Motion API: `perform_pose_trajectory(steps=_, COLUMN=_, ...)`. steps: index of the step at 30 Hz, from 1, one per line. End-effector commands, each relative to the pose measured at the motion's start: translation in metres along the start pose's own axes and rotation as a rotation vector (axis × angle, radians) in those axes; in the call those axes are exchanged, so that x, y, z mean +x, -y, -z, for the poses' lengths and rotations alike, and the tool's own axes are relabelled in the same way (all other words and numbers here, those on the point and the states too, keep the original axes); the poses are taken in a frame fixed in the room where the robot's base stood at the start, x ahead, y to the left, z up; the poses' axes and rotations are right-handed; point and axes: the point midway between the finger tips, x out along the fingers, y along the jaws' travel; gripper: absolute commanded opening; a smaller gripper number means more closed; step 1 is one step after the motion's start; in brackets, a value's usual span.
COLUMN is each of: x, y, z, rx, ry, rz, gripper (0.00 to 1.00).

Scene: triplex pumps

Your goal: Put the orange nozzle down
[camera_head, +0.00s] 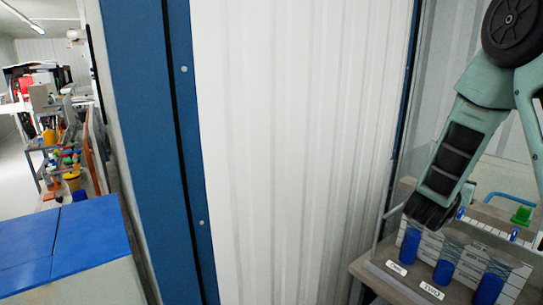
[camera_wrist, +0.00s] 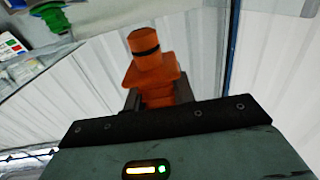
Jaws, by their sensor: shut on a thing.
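The orange nozzle (camera_wrist: 152,70) shows in the wrist view, with a dark band near its rounded tip. My gripper (camera_wrist: 158,98) is shut on the nozzle's lower part, one dark finger on each side. The nozzle points away from the gripper body, and no surface touching it shows. In the head view my arm comes in from the upper right, and its lower part hangs over the bench with the blue cylinders. The nozzle and my fingertips cannot be made out in the head view.
A bench (camera_head: 365,272) at the lower right bears several blue cylinders (camera_head: 444,271) and labels "ONE" and "TWO". A green part (camera_head: 521,215) stands behind them. A white corrugated wall (camera_head: 290,150) and a blue post (camera_head: 150,120) fill the middle. A blue-topped surface (camera_head: 60,245) is at left.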

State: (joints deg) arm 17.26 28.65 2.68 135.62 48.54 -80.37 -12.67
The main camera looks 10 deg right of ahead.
Motion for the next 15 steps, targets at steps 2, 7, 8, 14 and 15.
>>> perform_pose_trajectory(steps=2, x=-0.003, y=0.012, z=-0.012, rx=0.001, ry=0.001, rz=0.042, gripper=0.02)
perform_pose_trajectory(steps=7, x=-0.010, y=0.039, z=-0.037, rx=0.000, ry=0.002, rz=0.147, gripper=0.02)
perform_pose_trajectory(steps=8, x=-0.012, y=0.045, z=-0.043, rx=0.000, ry=0.002, rz=0.170, gripper=0.02)
perform_pose_trajectory(steps=14, x=-0.033, y=0.091, z=-0.088, rx=0.000, ry=0.004, rz=0.355, gripper=0.02)
perform_pose_trajectory(steps=15, x=-0.040, y=0.103, z=-0.102, rx=0.000, ry=0.006, rz=0.408, gripper=0.02)
